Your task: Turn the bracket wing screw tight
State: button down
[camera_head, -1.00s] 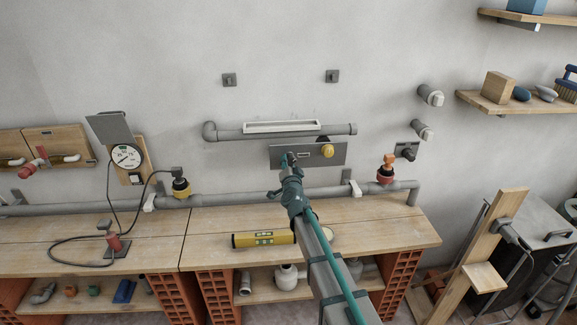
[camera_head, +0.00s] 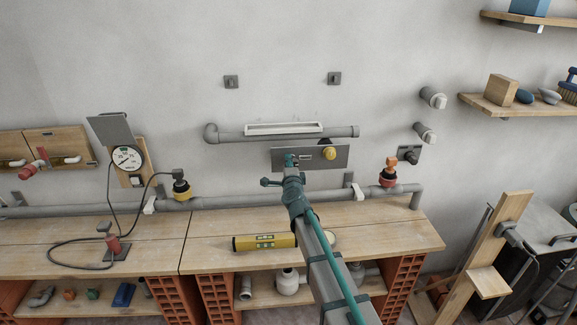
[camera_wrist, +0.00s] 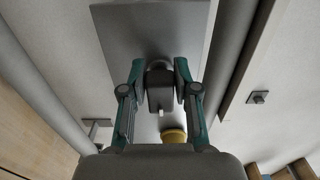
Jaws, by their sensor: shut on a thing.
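A grey metal bracket plate (camera_head: 330,153) is on the wall below a horizontal pipe. It also fills the upper middle of the wrist view (camera_wrist: 150,22). A dark grey wing screw (camera_wrist: 160,92) with a small white mark stands out from the plate in the wrist view. My gripper (camera_wrist: 160,72) has its two teal fingers shut on it, one on each side. In the head view my gripper (camera_head: 291,160) is in front of the plate's left part and hides the screw there. How tightly the screw sits cannot be seen.
A yellow knob (camera_head: 329,153) is on the plate right of my gripper. The grey pipe (camera_head: 230,136) runs just above. A bench (camera_head: 390,225) below carries a yellow spirit level (camera_head: 265,242). An orange-topped valve (camera_head: 389,170) is at the right.

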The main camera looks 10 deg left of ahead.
dwell(0.5)
jog(key=c, duration=0.9)
grip_release()
jog(key=v, duration=1.2)
